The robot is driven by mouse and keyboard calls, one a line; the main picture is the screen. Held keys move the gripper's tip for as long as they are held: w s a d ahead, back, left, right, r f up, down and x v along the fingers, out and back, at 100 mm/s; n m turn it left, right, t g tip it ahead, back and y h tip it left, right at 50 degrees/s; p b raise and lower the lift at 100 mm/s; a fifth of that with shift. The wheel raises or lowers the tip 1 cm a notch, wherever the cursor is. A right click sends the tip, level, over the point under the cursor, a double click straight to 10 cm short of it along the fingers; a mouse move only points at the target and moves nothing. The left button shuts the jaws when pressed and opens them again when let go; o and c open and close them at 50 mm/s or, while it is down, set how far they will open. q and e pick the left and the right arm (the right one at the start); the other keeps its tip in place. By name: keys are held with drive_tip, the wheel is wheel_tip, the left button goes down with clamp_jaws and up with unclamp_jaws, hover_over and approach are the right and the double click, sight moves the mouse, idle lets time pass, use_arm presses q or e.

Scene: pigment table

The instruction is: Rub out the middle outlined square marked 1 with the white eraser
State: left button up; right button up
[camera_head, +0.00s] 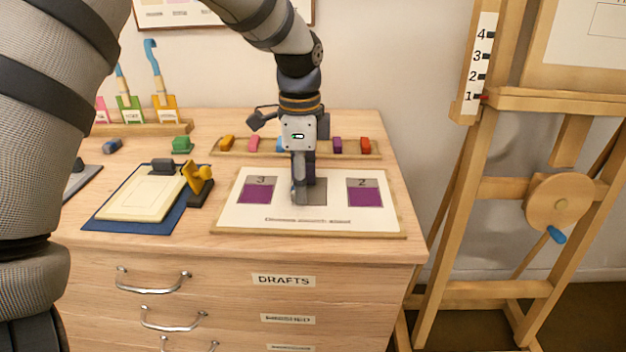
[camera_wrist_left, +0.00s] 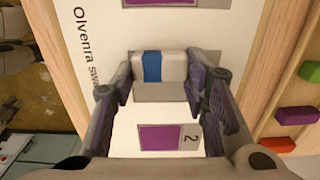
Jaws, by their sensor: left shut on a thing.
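The sheet on a board (camera_head: 235,215) lies flat on the table. It bears squares marked 3 (camera_head: 257,193) and 2 (camera_head: 364,194), each mostly purple with a grey band. The middle square (camera_head: 317,194) shows grey, partly hidden by my left gripper (camera_head: 302,192); I see no purple and no mark on its visible part. In the left wrist view my left gripper (camera_wrist_left: 158,72) is shut on the white eraser (camera_wrist_left: 176,66) with a blue band. The eraser is over the middle square's grey area (camera_wrist_left: 165,93); whether it touches the sheet I cannot tell. My right gripper is out of view.
A wooden rack (camera_head: 225,152) with several coloured blocks stands behind the sheet. A clipboard (camera_head: 133,208) and a yellow-handled stamp (camera_head: 193,176) lie to the left. An easel (camera_head: 487,190) stands right of the table.

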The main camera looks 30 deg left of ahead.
use_arm(q)
drive_tip(key=shift+s+a, duration=0.25)
drive_tip(key=shift+a, duration=0.1)
drive_tip(key=shift+f, duration=0.1)
wheel_tip(320, 180, up, 7)
drive_tip(key=shift+r, duration=0.1)
idle(0.6)
